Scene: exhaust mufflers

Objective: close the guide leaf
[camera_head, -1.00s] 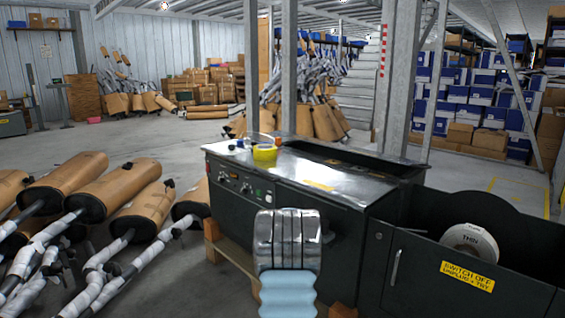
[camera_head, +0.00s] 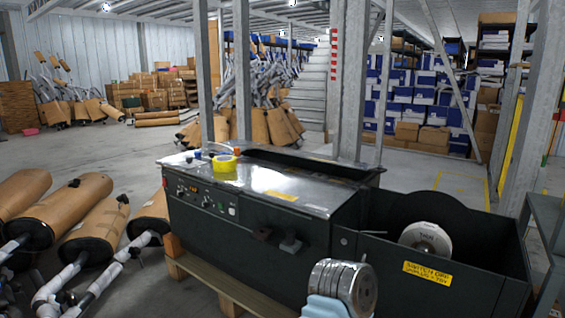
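I cannot tell for certain which part is the guide leaf. A dark machine (camera_head: 250,228) stands in the middle, with a black open-topped bin section (camera_head: 385,262) at its right end. The bin's front panel carries a yellow "switch off" label (camera_head: 427,273). A white-faced round disc or roll (camera_head: 425,240) sits inside the bin. Two small dark fittings stick out of the machine's front. A silver ribbed part with a pale blue section at the bottom centre seems to be mine and covers the panel's lower left. Neither gripper's fingers can be made out.
Brown-wrapped mufflers (camera_head: 90,230) lie at the left. A steel post (camera_head: 347,90) rises behind the machine, and a grey bench (camera_head: 547,225) stands at the right edge. The floor behind at left is open.

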